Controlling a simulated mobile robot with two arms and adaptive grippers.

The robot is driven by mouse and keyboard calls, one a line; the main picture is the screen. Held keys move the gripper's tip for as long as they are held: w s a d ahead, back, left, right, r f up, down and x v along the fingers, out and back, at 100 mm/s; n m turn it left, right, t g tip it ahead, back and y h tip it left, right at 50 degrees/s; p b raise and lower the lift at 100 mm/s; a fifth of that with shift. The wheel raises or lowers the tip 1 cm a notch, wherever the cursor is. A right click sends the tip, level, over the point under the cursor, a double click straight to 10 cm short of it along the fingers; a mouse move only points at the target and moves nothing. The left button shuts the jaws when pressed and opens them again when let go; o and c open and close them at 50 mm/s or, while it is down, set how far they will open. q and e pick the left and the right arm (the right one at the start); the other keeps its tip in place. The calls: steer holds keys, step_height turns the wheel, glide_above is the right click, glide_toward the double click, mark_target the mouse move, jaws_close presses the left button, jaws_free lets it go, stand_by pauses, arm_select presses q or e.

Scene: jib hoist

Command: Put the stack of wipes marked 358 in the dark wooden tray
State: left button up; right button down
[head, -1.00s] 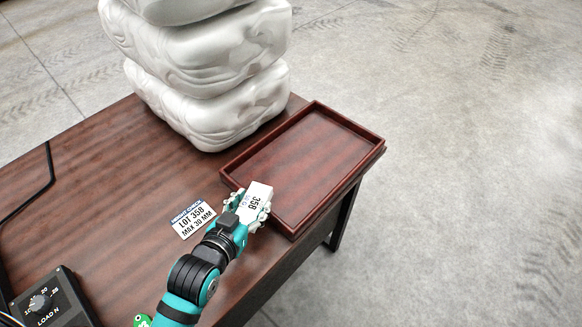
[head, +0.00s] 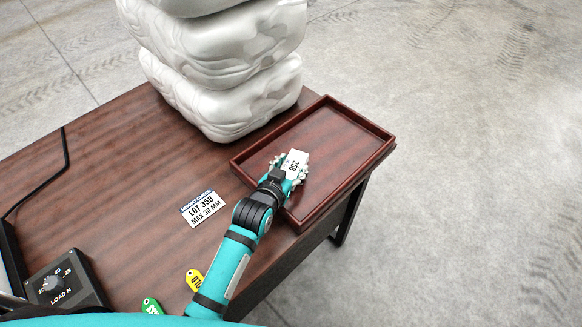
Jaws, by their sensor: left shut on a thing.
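The white stack of wipes (head: 296,160) shows the number 358 on its face. My left gripper (head: 289,170) is shut on it and holds it over the near left part of the dark wooden tray (head: 340,191). The tray is shallow and rectangular, with a raised rim, and stands at the right end of the table. Its visible floor is empty. I cannot tell whether the stack touches the tray floor; the fingers hide its lower part. My right gripper is not in view.
A label card (head: 202,208) reads LOT 358, MAX 30 MM. A load dial box (head: 60,285), a yellow tag (head: 194,279) and a green tag (head: 151,306) lie nearer me.

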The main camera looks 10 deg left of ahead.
arm_select(q)
steer(key=o, duration=1.3)
steer(key=shift+f, duration=0.1)
steer(key=shift+r, duration=0.25)
steer(key=v, duration=1.2)
steer(key=shift+f, duration=0.15)
